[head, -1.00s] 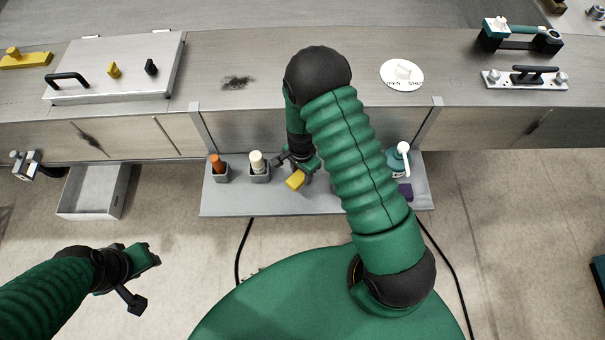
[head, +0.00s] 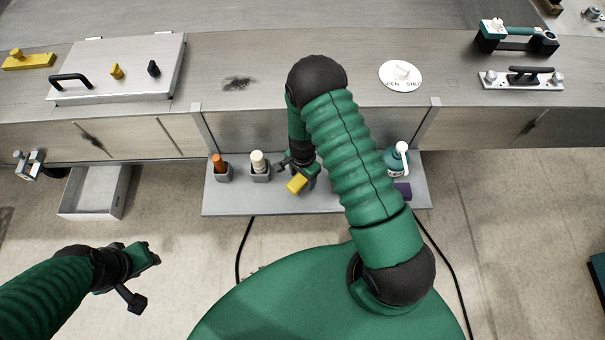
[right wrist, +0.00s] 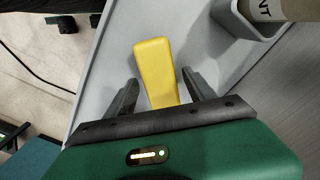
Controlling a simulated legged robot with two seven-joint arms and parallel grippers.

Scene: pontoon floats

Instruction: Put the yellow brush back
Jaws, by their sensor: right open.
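The yellow brush (head: 297,184) shows as a plain yellow handle over the grey shelf, at the front of my right gripper (head: 296,170). In the right wrist view, the yellow brush (right wrist: 155,68) lies between the two dark fingers of my right gripper (right wrist: 159,92), with a gap at each side. The brush's near end is hidden by the gripper, and I cannot see a cup around it. My left gripper (head: 142,277) hangs over the floor at the left, fingers spread, empty.
On the shelf (head: 240,200) stand an orange-handled brush (head: 217,162) and a cream-handled one (head: 258,162) in grey cups, a teal bottle (head: 396,162) and a purple block (head: 403,190). A dark smudge (head: 238,84) marks the bench. An open drawer (head: 92,192) juts out left.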

